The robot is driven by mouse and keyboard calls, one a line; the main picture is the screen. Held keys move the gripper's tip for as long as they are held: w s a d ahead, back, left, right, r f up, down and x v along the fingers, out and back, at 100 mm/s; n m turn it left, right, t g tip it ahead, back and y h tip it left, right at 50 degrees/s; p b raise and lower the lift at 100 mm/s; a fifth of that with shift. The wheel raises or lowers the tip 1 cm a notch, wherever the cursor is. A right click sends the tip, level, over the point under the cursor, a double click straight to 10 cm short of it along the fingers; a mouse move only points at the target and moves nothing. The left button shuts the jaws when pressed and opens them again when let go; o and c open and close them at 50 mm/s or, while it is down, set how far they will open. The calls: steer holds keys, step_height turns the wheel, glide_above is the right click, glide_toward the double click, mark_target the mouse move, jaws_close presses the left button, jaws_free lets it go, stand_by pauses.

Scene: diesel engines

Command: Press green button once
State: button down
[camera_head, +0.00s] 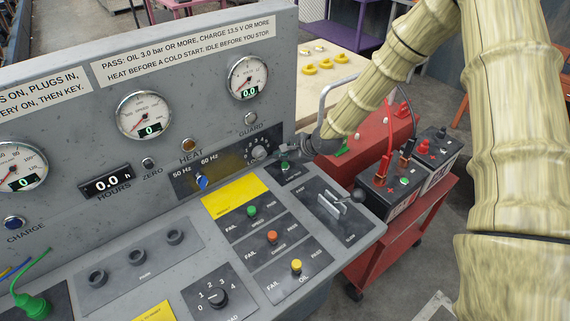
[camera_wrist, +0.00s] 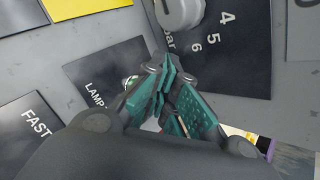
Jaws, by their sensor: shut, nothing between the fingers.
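A small green button (camera_head: 284,166) sits on a dark plate on the sloping console, just below my gripper (camera_head: 284,149). In the wrist view a small pale green and metal part (camera_wrist: 131,82) shows beside the fingers on a plate lettered "LAMP"; it is partly hidden. My gripper's teal fingers (camera_wrist: 164,76) are shut and empty, close over the panel; whether they touch it I cannot tell. Another green knob (camera_head: 252,211) is on a FAIL/PASS plate farther down the console, with an orange knob (camera_head: 272,237) and a yellow knob (camera_head: 296,265) below it.
A numbered dial (camera_head: 259,152) stands close to my gripper; its grey knob (camera_wrist: 180,12) is near the fingertips. A lever plate (camera_head: 333,203) lies to the right. A red cart (camera_head: 420,212) with batteries stands beyond the console's right edge. Gauges fill the upright panel.

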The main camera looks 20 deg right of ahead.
mark_target(283, 165)
steer(key=shift+f, duration=0.15)
steer(key=shift+f, duration=0.3)
steer(key=shift+f+b, duration=0.5)
steer(key=shift+f, duration=0.05)
stand_by(1.2)
steer(key=shift+r, duration=0.1)
stand_by(0.4)
steer(key=shift+r+p, duration=0.65)
steer(key=shift+r, duration=0.3)
steer(key=shift+r+p, duration=1.5)
steer(key=shift+r, duration=1)
